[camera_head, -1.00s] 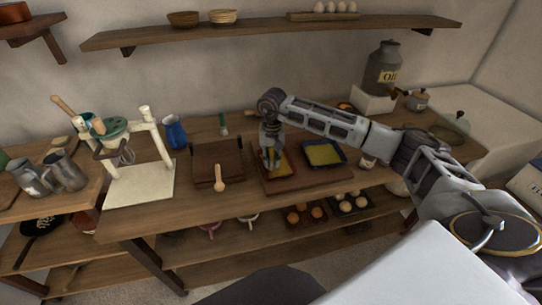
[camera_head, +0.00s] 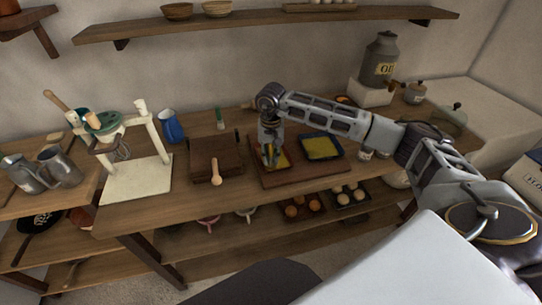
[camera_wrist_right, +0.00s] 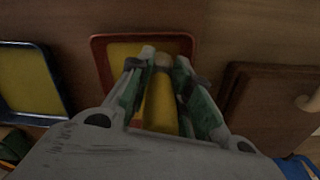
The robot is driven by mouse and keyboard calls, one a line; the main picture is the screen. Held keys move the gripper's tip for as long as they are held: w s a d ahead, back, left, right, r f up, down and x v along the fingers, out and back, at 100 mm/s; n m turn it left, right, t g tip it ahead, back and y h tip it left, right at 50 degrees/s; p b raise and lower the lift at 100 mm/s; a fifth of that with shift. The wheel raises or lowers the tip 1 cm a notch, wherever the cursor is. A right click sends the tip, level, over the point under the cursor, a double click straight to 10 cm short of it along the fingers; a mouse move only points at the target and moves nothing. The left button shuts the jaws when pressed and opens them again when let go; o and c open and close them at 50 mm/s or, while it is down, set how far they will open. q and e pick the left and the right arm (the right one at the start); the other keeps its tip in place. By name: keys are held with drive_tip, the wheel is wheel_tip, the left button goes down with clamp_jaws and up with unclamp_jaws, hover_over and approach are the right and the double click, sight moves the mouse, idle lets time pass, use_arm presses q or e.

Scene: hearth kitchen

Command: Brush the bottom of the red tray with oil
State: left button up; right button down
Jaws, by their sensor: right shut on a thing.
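The red tray (camera_wrist_right: 191,44) has a red rim and a yellow bottom in the right wrist view. In the head view its yellow bottom (camera_head: 284,159) shows beside my right gripper, which hides part of it. My right gripper (camera_wrist_right: 160,72) is shut on a brush (camera_wrist_right: 160,103) with a yellow shaft and a tan end. The gripper also shows in the head view (camera_head: 270,154), pointing down over the red tray. The brush end lies over the tray's bottom; I cannot tell whether it touches. My left gripper is out of view.
A blue-rimmed tray (camera_head: 321,147) with a yellow bottom lies right of the red tray on a brown board (camera_head: 300,179). The oil can (camera_head: 380,60) stands at the back right.

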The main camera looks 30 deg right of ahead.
drive_tip(key=shift+w+d+f+b, duration=0.15)
drive_tip(key=shift+w+b, duration=0.25)
drive_tip(key=shift+w, duration=0.35)
drive_tip(key=shift+w+d+b, duration=0.25)
drive_tip(key=shift+w+b, duration=0.1)
drive_tip(key=shift+w, duration=0.7)
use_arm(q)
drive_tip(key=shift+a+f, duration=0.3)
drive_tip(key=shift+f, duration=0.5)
use_arm(e)
drive_tip(key=shift+w, duration=0.1)
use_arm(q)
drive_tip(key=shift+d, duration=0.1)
use_arm(e)
drive_tip(key=shift+w+r, duration=0.1)
drive_tip(key=shift+r, duration=0.1)
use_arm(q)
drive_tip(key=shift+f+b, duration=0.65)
use_arm(e)
drive_tip(key=shift+w+d, duration=0.2)
drive_tip(key=shift+w, duration=0.7)
drive_tip(key=shift+w+d, duration=0.2)
drive_tip(key=shift+w, duration=0.7)
drive_tip(key=shift+f, duration=0.1)
drive_tip(key=shift+s, duration=0.15)
